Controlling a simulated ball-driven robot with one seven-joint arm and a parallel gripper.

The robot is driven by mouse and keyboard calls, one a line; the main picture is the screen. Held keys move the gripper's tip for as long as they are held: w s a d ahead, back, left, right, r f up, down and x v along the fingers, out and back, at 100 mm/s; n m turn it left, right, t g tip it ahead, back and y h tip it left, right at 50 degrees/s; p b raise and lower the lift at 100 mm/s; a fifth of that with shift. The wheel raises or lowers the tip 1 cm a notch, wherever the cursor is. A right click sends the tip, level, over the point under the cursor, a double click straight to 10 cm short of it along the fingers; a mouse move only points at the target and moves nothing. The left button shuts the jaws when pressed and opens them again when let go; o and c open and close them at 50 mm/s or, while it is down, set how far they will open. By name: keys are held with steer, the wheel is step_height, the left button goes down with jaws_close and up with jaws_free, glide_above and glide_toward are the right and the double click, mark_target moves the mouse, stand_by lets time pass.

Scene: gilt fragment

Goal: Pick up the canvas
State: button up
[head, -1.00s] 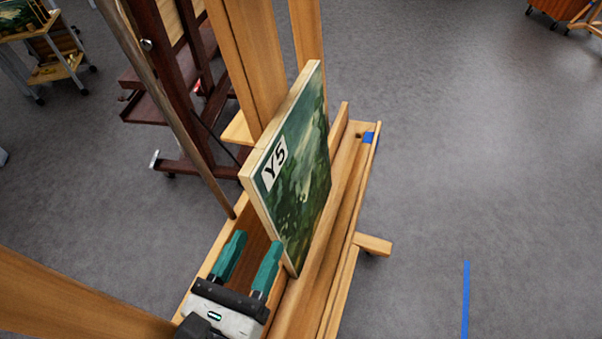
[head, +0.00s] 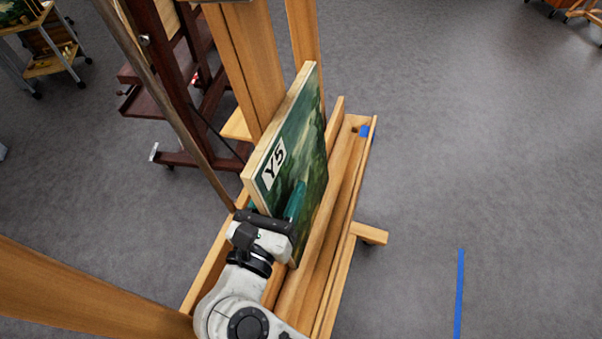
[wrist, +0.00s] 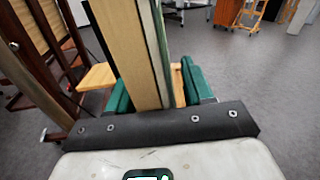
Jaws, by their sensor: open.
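The canvas (head: 307,150) is a thick panel with a dark green painted face and a white "Y5" label. It stands upright on the ledge of a wooden easel (head: 335,220). My gripper (head: 272,205) is at the near edge of the canvas, with one teal finger in front of the painted face and the other mostly hidden behind the panel. In the wrist view the canvas edge (wrist: 140,50) stands between the two open fingers (wrist: 155,90). Gaps show on both sides, so the fingers do not appear closed on it.
A dark wooden easel (head: 170,85) stands close behind on the left. A wheeled cart (head: 50,60) is at the far upper left. Blue tape (head: 364,131) marks the ledge's far end. Grey floor on the right is clear, with a blue tape strip (head: 460,290).

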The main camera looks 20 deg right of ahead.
steer(key=shift+c, duration=0.5)
jaws_close()
stand_by(0.8)
